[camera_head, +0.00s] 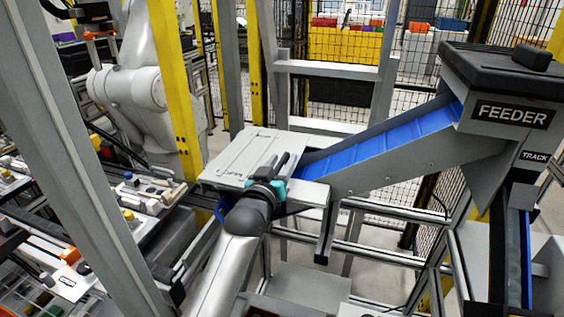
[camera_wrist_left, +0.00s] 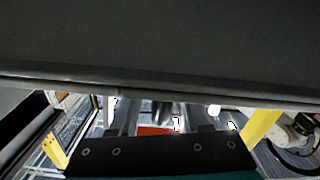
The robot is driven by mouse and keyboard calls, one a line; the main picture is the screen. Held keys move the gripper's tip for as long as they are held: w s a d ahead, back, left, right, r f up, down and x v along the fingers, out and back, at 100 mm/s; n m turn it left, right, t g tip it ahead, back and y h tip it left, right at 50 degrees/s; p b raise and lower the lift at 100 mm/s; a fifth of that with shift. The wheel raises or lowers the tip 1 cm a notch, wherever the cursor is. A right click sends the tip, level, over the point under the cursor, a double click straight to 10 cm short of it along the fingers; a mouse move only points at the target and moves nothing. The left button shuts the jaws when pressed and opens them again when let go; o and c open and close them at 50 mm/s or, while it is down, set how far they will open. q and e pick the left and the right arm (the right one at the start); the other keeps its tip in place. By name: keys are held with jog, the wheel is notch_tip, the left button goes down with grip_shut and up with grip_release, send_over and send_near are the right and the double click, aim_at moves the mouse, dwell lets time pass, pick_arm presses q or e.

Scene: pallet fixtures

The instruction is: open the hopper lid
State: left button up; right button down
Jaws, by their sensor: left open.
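The hopper lid (camera_head: 240,155) is a light grey panel with dark lettering, at the centre of the head view. It lies roughly flat over the low end of the blue conveyor. My left gripper (camera_head: 280,163), dark with a teal band, is at its near right edge, with the fingers open. I cannot tell whether they touch the lid. In the left wrist view, a broad dark grey surface with a straight edge (camera_wrist_left: 160,50) fills the top; it may be part of the lid or hopper. My right gripper is not in view.
The blue sloping conveyor (camera_head: 385,138) rises right to the feeder box (camera_head: 505,85) with its dark top. A white robot arm (camera_head: 135,90) and yellow posts (camera_head: 177,90) stand left. Trays of parts (camera_head: 40,250) fill the lower left. Frame rails surround the hopper.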

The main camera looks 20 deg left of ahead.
pick_arm(q)
grip_shut()
dwell(0.4)
dwell(1.1)
